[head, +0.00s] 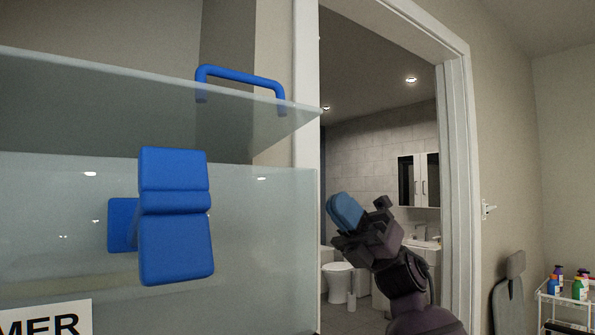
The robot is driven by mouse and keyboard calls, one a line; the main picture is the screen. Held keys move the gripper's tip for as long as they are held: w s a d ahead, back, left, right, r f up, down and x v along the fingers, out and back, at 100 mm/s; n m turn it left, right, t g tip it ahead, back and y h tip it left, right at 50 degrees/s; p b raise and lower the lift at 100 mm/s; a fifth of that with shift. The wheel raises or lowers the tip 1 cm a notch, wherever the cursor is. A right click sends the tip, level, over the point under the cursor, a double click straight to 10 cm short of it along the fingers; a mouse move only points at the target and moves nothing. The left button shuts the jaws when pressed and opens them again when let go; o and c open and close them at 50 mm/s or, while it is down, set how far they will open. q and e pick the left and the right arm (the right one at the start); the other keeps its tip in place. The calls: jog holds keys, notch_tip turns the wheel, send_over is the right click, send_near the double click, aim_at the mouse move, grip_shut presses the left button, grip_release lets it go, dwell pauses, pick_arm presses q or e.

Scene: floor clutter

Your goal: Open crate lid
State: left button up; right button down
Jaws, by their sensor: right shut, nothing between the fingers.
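The crate (255,240) is clear, pale and large, and fills the left of the head view. Its flat clear lid (130,105) slants above the front wall, and its underside seems to face me, so it looks raised at the front. A blue bar handle (243,76) stands on the lid near its right front edge. A blue latch (175,250) sits on the front wall. My right gripper (345,211), with blue fingertips, is shut and empty. It appears right of the crate, apart from the lid and handle in the picture. My left gripper is out of view.
A white door frame (455,180) stands behind, opening onto a bathroom with a toilet (340,280) and wall cabinet (419,180). A dark chair (508,300) and a white cart (548,298) with several bottles are at the right. A white label (45,320) is on the crate.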

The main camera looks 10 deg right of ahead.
jog(key=n+g+p, duration=0.1)
jog(key=p, duration=0.1)
send_near(280, 136)
jog(key=x, duration=0.5)
jog(key=shift+s+r, duration=0.15)
jog(key=shift+s, duration=0.05)
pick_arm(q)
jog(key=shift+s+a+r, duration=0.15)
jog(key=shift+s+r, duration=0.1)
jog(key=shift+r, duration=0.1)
pick_arm(e)
jog(key=shift+a+r+t, duration=0.3)
jog(key=shift+a+r, duration=0.1)
jog(key=shift+a, duration=0.05)
